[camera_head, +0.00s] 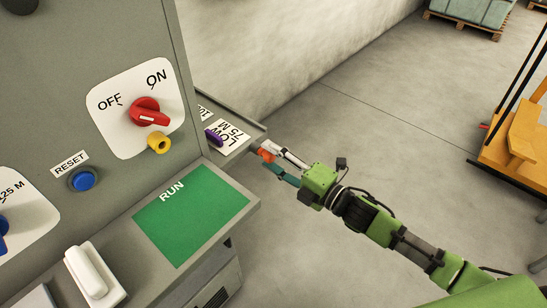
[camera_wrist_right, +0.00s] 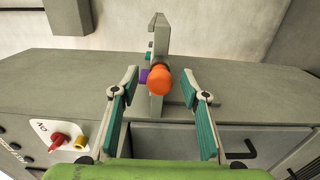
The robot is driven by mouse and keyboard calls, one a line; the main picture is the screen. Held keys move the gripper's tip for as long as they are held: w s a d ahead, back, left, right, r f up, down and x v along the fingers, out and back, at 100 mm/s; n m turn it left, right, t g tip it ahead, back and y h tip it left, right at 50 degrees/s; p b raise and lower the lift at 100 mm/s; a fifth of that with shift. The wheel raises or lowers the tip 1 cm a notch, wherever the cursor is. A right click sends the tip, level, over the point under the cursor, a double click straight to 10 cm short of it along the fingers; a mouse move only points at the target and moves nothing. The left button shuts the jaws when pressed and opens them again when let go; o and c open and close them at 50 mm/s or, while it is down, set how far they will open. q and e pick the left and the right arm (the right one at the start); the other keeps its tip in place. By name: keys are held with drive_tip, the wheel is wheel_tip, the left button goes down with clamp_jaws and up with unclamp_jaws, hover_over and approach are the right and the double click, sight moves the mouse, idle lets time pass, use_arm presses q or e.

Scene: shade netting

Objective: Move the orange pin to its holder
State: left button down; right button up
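My right gripper (camera_head: 271,158) is open, with one finger on each side of the pin and a gap on both sides. Its fingers also show in the right wrist view (camera_wrist_right: 161,84). A yellow round socket (camera_head: 159,144) sits below the red OFF/ON switch; I cannot tell whether it is the holder. My left gripper is out of view.
A purple piece (camera_head: 213,137) sits on the label plate close to the orange pin. The green RUN panel (camera_head: 192,212), blue RESET button (camera_head: 84,181) and white handle (camera_head: 88,272) are on the machine. Open concrete floor (camera_head: 370,110) lies to the right.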

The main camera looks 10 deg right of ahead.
drive_tip(key=shift+s, duration=0.1)
drive_tip(key=v, duration=1.2)
